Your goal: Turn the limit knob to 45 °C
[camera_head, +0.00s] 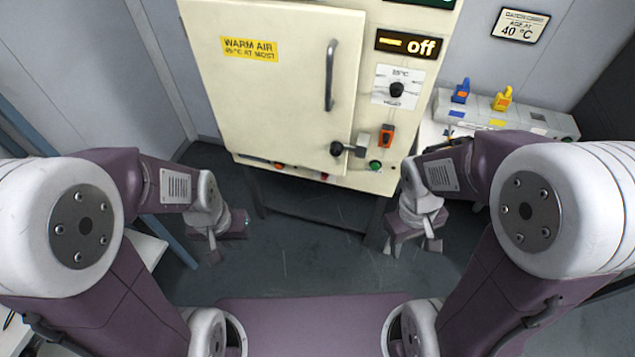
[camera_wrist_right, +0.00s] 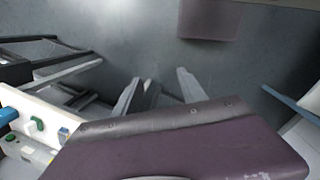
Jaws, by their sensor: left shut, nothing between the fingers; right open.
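The limit knob (camera_head: 397,90) is a small black knob on a white dial plate (camera_head: 382,98) at the upper right of the cream cabinet's front (camera_head: 285,85). The plate carries small print, too small to read surely, and I cannot tell the knob's exact setting. My left gripper (camera_head: 214,256) is shut and empty, low in front of the cabinet at the left. My right gripper (camera_head: 412,246) is open and empty, below and in front of the cabinet's right side. Its spread fingers show in the right wrist view (camera_wrist_right: 158,92) over the floor. Neither gripper touches the knob.
The cabinet door has a vertical handle (camera_head: 331,75), a yellow warm-air label (camera_head: 250,46) and a black latch (camera_head: 340,149). A display (camera_head: 407,44) reads "off". An orange switch (camera_head: 386,136) sits below the dial. A side bench (camera_head: 535,120) holds blue and yellow items. A wall sign (camera_head: 520,25) reads 40 °C.

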